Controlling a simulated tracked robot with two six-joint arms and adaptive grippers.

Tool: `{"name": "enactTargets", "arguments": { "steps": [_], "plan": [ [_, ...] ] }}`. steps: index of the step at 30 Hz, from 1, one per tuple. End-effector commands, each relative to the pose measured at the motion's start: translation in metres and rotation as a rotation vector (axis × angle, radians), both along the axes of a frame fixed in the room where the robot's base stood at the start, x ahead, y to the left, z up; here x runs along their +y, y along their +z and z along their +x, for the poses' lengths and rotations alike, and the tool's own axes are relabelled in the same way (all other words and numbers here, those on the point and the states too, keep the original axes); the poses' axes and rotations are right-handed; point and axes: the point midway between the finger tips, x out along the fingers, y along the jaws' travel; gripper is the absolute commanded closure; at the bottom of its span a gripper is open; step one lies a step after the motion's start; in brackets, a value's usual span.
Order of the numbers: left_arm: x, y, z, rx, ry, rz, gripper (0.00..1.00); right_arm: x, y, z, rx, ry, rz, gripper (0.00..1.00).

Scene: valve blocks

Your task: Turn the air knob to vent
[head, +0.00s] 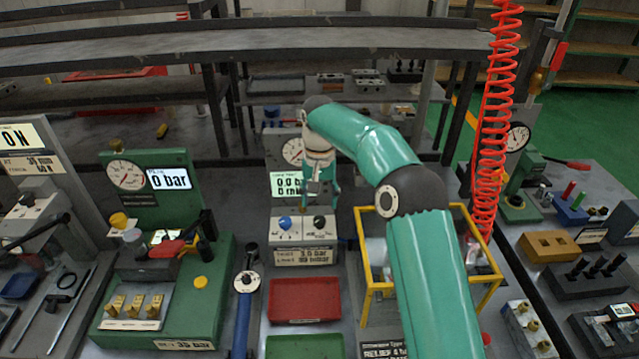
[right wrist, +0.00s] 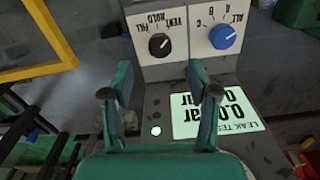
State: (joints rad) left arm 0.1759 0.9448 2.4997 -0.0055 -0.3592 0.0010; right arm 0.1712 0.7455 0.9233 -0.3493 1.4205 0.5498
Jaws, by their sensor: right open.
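The air knob (head: 319,223) is the black one on the white-faced box of the leak-test station, right of a blue knob (head: 285,222). In the right wrist view the black knob (right wrist: 159,44) has FILL, HOLD and VENT printed around it; I cannot tell surely which its pointer faces. The blue knob (right wrist: 222,36) stands to its right there. My right gripper (head: 319,190) is above and behind the knob box in the head view. In the right wrist view the gripper (right wrist: 160,85) is open and empty, its fingers apart with the black knob beyond the gap. My left gripper is out of view.
A lit leak-test display (right wrist: 222,110) reads 0.0 bar beside the right finger. A yellow frame (head: 374,288) stands right of the station, under my right arm. A red tray (head: 304,300) lies in front. A red coiled hose (head: 491,140) hangs at right.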

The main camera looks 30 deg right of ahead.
Motion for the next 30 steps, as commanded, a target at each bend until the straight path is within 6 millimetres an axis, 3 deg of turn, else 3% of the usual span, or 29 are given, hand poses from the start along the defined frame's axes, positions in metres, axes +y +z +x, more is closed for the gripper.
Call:
{"name": "enactTargets", "arguments": {
  "steps": [3,9,30],
  "plan": [
    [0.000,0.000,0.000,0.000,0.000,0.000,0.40,0.000,0.024,0.001,-0.004,-0.002,0.000,0.40],
    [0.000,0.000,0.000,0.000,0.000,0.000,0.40,0.000,0.046,0.000,0.000,0.000,0.000,0.40],
    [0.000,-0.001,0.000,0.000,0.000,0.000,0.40,0.000,0.052,0.000,0.002,-0.001,0.001,0.40]
  ]
}}
